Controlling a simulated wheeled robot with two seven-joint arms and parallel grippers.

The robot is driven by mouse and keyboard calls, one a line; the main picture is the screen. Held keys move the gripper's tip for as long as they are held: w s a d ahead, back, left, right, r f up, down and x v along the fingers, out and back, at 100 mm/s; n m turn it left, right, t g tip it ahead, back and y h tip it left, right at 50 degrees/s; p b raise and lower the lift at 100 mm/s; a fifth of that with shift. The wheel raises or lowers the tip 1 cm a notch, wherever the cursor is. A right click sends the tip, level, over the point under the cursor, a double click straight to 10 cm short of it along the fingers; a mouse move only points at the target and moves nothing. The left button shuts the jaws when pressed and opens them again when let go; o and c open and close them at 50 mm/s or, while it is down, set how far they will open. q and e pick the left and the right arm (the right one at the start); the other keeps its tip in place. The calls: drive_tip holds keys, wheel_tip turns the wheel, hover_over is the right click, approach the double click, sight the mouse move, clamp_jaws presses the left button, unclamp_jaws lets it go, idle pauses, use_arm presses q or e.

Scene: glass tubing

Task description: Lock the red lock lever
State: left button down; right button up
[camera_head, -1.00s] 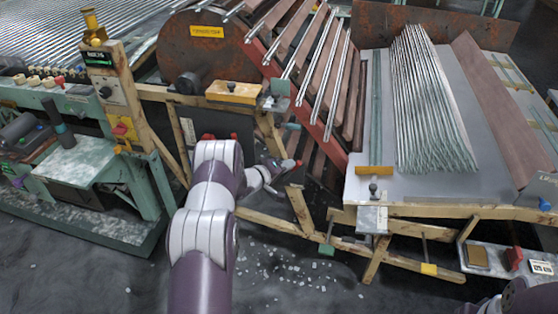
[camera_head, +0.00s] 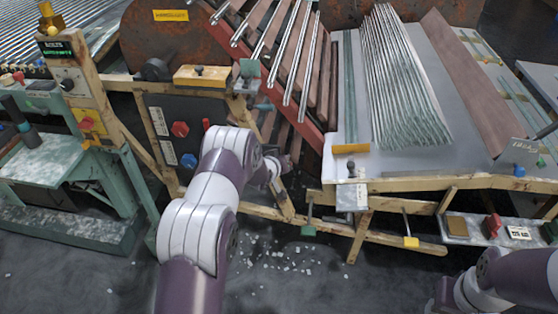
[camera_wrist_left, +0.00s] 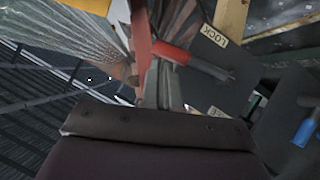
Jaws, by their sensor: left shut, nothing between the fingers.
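The red lock lever (camera_wrist_left: 178,55) shows in the left wrist view as a red grip with a dark end. It lies by a grey plate with a "LOCK" label (camera_wrist_left: 213,36) and a second, partly hidden label. My left gripper (camera_head: 284,163) is shut and empty, in front of the wooden frame by the red rail. In the left wrist view its fingers (camera_wrist_left: 152,88) are just below the lever. I cannot tell whether they touch it. In the head view I cannot make out the lever clearly behind the gripper. My right gripper is not in view.
A dark panel (camera_head: 200,105) with a red knob (camera_head: 180,129) and a blue knob (camera_head: 188,160) stands left of my left gripper. Sloping tubes (camera_head: 290,50) and a table of glass tubes (camera_head: 405,85) lie behind. White bits (camera_head: 270,255) litter the open floor.

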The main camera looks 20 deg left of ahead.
use_arm(q)
drive_tip(key=shift+s+d+f, duration=0.1)
drive_tip(key=shift+d+f, duration=0.15)
drive_tip(key=shift+f, duration=0.15)
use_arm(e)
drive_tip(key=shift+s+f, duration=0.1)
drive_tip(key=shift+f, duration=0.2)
